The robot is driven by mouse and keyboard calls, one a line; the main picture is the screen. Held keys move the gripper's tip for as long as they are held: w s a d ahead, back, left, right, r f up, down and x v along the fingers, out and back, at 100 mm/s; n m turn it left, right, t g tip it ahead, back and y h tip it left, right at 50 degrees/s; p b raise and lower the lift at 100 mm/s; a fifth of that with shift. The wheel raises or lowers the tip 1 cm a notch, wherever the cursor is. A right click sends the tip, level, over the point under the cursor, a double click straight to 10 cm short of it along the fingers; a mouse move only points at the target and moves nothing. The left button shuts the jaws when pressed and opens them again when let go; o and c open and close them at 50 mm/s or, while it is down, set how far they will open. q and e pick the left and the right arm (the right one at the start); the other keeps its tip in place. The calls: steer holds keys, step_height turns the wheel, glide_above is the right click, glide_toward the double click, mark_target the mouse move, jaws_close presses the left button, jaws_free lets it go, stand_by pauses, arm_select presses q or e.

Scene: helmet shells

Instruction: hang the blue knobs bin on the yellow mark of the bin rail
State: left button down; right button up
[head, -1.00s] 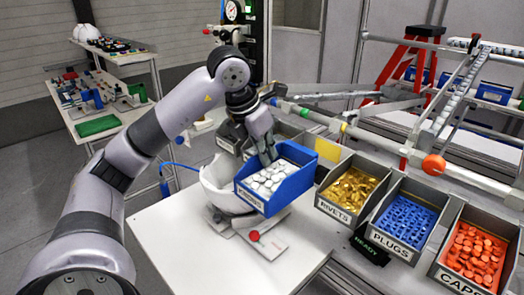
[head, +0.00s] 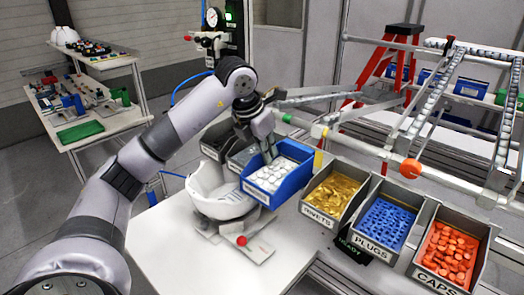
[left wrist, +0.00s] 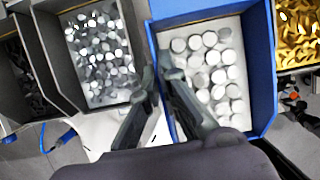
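The blue knobs bin (head: 262,194), full of white knobs (head: 275,174), is level in the gap between a grey bin and the rivets bin. My left gripper (head: 271,158) is shut on its left wall; in the left wrist view the fingers (left wrist: 157,68) straddle the wall of the blue bin (left wrist: 258,60). The yellow mark (head: 318,160) shows as a small strip behind the bin's right side. The bin rail (head: 345,153) runs behind the bins. Whether the blue bin touches the rail is hidden. My right gripper is not in view.
The rivets (head: 321,213), plugs (head: 374,246) and caps (head: 437,279) bins stand to the right. A grey bin (head: 238,160) is close on the left. A white helmet shell (head: 205,204) sits on a fixture below left. The white table front (head: 170,262) is clear.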

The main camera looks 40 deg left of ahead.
mark_target(281, 148)
arm_select(q)
steer(key=shift+w+d+r+p, duration=0.1)
steer(key=shift+w+p, duration=0.35)
steer(key=shift+w, duration=0.7)
steer(key=shift+w+d+f, duration=0.1)
steer(key=shift+w+f, duration=0.55)
steer(key=shift+w, duration=0.3)
steer(key=shift+w+f, duration=0.6)
steer(key=shift+w, duration=0.3)
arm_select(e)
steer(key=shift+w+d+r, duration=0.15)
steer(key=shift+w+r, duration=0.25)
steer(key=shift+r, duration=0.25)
arm_select(q)
steer(key=c, duration=2.3)
jaws_free()
steer(key=o, duration=0.6)
